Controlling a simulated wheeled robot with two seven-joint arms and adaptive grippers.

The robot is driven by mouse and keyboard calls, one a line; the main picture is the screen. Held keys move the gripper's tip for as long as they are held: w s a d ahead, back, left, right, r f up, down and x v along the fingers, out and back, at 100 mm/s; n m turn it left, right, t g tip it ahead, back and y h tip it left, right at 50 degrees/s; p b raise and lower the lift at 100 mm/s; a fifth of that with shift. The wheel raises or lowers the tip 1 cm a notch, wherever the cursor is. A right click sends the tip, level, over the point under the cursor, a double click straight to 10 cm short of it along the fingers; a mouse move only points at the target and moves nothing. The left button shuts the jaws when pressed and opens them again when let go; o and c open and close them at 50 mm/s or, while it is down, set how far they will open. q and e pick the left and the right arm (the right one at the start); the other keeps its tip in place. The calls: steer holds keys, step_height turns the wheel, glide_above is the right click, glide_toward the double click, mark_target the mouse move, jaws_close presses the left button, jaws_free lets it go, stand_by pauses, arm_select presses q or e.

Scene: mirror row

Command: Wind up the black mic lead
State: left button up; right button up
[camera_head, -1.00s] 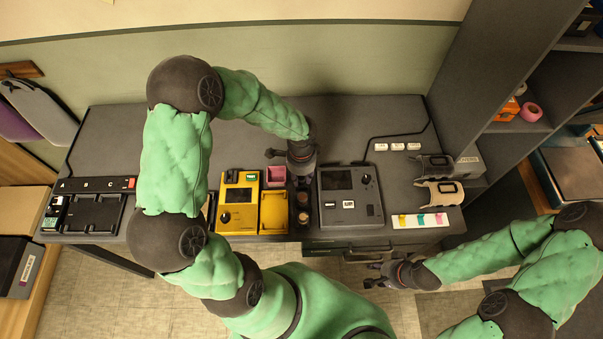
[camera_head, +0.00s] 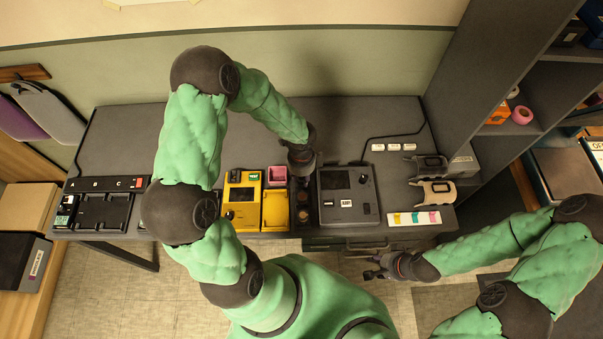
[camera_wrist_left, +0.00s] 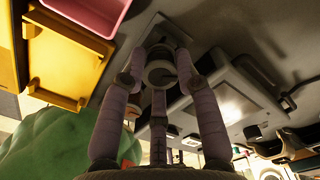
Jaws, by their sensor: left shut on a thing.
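A thin black lead (camera_head: 390,135) runs from behind the dark grey device (camera_head: 349,196) to the desk's back right; I cannot tell whether it is the mic lead. My left gripper (camera_head: 303,170) hangs over the desk just left of that device, pointing down, with its fingertips hidden. In the left wrist view its fingers (camera_wrist_left: 160,60) are closed around a small round grey piece (camera_wrist_left: 160,75) by a pale plate (camera_wrist_left: 172,32). What this piece belongs to is unclear. My right gripper (camera_head: 372,267) is open and empty in front of the desk.
A yellow device (camera_head: 240,205) and pink box (camera_head: 277,175) are left of my left gripper. A black A-B-C tray (camera_head: 105,208) lies far left. White blocks (camera_head: 393,147), grey holders (camera_head: 435,190) and a tabbed strip (camera_head: 413,218) lie right. The desk's back left is bare.

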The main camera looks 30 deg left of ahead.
arm_select(q)
steer(key=m+p, duration=0.3)
steer(key=m, duration=0.2)
steer(key=shift+r, duration=0.1)
steer(key=shift+m+p, duration=0.95)
steer(key=shift+m, duration=0.45)
steer(key=o, duration=0.8)
step_height(320, 180, up, 12)
steer(key=shift+f, duration=0.1)
steer(key=shift+s, duration=0.1)
